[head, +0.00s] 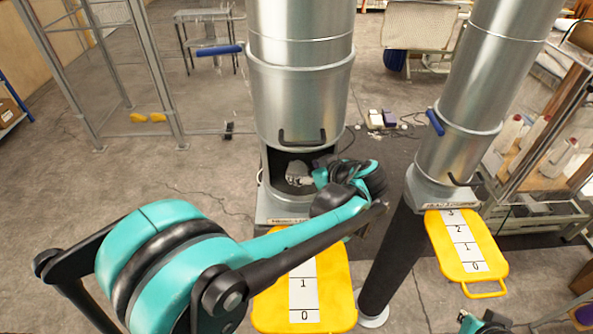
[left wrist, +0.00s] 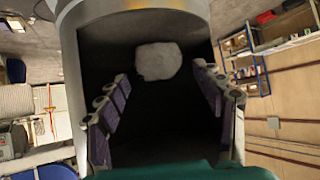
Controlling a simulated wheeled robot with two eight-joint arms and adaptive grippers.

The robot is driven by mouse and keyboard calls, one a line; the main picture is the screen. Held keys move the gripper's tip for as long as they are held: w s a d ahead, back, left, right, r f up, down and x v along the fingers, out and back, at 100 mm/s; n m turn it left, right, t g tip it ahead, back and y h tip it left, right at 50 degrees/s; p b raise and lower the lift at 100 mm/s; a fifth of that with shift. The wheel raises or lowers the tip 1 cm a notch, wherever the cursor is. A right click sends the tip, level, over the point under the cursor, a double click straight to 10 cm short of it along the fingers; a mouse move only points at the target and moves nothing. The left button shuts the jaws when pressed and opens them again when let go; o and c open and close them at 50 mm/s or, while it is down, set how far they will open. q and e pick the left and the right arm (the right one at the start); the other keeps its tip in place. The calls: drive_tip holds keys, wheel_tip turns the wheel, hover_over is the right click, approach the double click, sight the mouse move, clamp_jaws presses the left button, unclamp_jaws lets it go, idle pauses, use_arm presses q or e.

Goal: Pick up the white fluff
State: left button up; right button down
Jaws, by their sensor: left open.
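The white fluff (left wrist: 158,61) is a rounded, pale lump inside the dark opening of the large metal cylinder. In the left wrist view it lies ahead of the fingers, above the middle of the picture. In the head view a pale shape (head: 297,171) shows in the opening, partly hidden by my gripper. My left gripper (head: 312,180) is at the mouth of the opening. Its two fingers (left wrist: 164,107) are spread wide in the left wrist view, with the fluff apart from them and nothing between them.
The large cylinder (head: 301,95) has a dark handle above the opening. A yellow board with numbers (head: 335,285) lies in front of it. A second metal cylinder (head: 483,75) and another yellow numbered board (head: 491,252) stand to the right. Open floor (head: 180,205) lies left.

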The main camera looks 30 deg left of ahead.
sight(301, 170)
use_arm(q)
drive_tip(key=shift+x, duration=1.85)
drive_tip(key=shift+d+r, duration=0.15)
drive_tip(key=c, duration=1)
drive_tip(key=shift+c, duration=0.2)
